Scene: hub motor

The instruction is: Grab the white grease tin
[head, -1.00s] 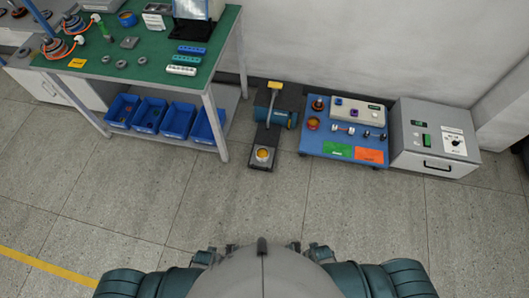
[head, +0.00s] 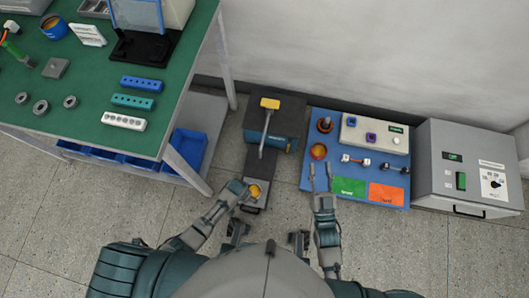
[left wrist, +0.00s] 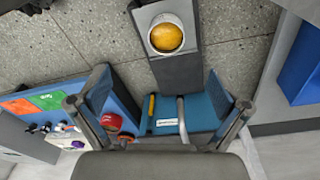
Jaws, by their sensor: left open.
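The white grease tin (head: 254,191), open with yellow-orange grease inside, stands on the near end of a dark narrow platform (head: 256,208) on the floor. In the left wrist view the tin (left wrist: 166,35) is upright, its white rim plain to see, beyond my fingers. My left gripper (head: 240,194) is beside the tin in the head view, partly overlapping it. In the left wrist view its two fingers (left wrist: 158,88) are wide apart with nothing held between them. My right gripper (head: 321,176) is open and empty, by the front left edge of the blue cart.
A blue machine (head: 274,133) with a yellow-topped lever (head: 269,104) stands behind the tin. Right of it is the blue cart (head: 307,180) with a red pot (head: 318,151) and parts. A grey control box (head: 465,165) is far right. The green-topped bench (head: 90,75) is left.

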